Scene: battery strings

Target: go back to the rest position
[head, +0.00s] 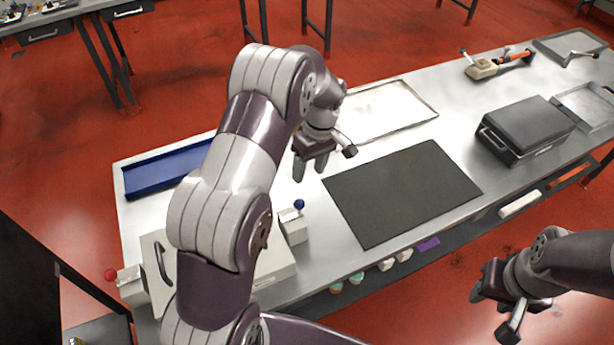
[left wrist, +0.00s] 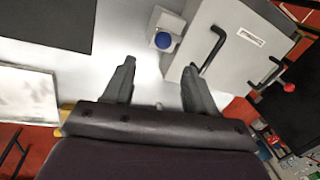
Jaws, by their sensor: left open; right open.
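My left gripper (head: 310,169) is above the steel table, between the black mat and the blue tray. It is open, and in the left wrist view the gripper (left wrist: 160,88) has nothing between its fingers, only bare table below. My right gripper (head: 494,312) is at the lower right, off the table's front edge over the red floor. It is open and appears empty.
The steel table (head: 310,225) carries a black mat (head: 402,192), a pale tray (head: 388,110), a blue tray (head: 160,172), a blue-knobbed box (head: 293,226), a handled box (left wrist: 235,50) and a dark-lidded case (head: 528,125). Red floor surrounds it.

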